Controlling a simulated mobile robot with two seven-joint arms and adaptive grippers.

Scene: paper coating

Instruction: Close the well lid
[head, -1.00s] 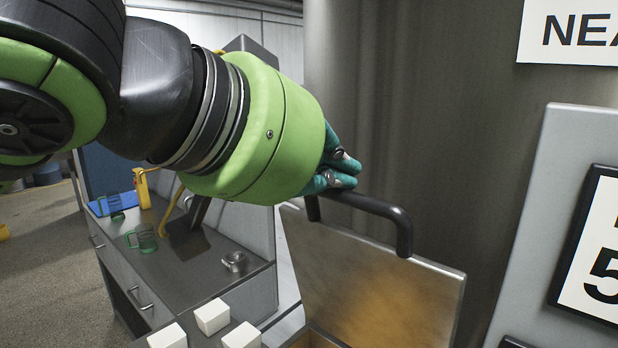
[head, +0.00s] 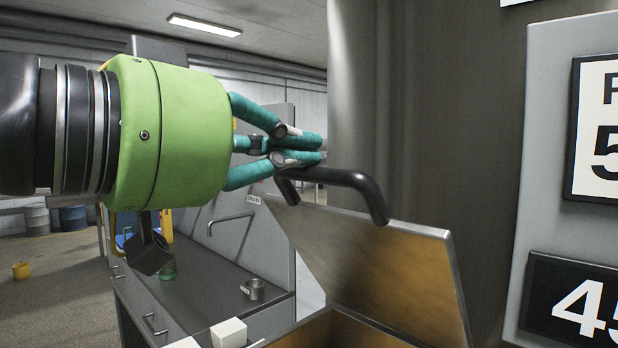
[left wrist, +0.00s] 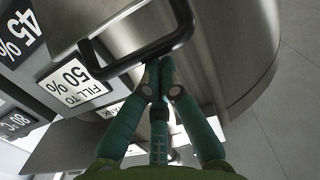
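The well lid (head: 400,265) is a metal plate standing open and tilted up, with its inner face lit yellowish. Its black bar handle (head: 350,180) runs along the upper part and also shows in the left wrist view (left wrist: 140,60). The well opening (head: 345,332) is partly visible at the bottom edge. My left gripper (head: 305,150) has teal fingers brought together, with nothing seen between them. Its fingertips are just above the handle's left end in the head view; I cannot tell whether they touch it. My right gripper is out of view.
A tall metal cylinder (head: 425,110) rises behind the lid. A grey panel (head: 548,150) with number signs stands close on the right. A counter (head: 215,290) with a metal cup (head: 255,289) and white blocks (head: 228,332) is at lower left. Floor is open at far left.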

